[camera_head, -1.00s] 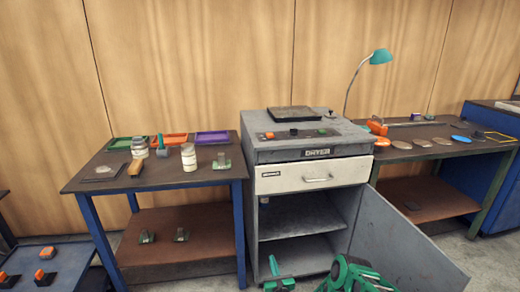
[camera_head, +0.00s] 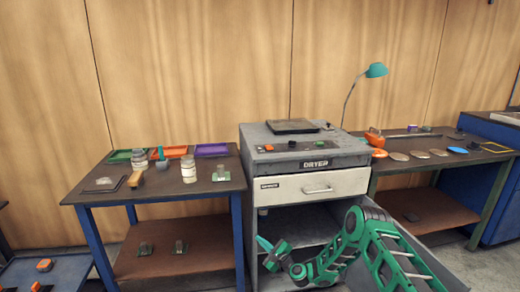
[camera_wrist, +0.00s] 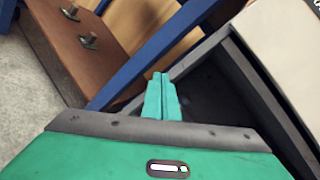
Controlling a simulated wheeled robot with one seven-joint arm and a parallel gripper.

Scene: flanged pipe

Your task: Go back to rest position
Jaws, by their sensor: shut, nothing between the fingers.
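My gripper (camera_head: 264,243) is green and stands in front of the open lower compartment of the grey dryer (camera_head: 262,138). In the wrist view my gripper (camera_wrist: 162,92) has its two fingers together with nothing between them. The dryer's drawer (camera_head: 312,186) is closed, and its lower door (camera_head: 455,265) hangs open to the right, partly hidden behind my arm. The wrist view shows a blue table leg (camera_wrist: 160,55) and the dryer's dark opening (camera_wrist: 215,95) close to the fingers.
The left table (camera_head: 110,203) carries colored trays, jars and small parts, with two more small parts on its lower shelf (camera_head: 205,250). The right table (camera_head: 400,178) holds discs and a lamp (camera_head: 376,70). A blue platform (camera_head: 50,275) lies at the lower left.

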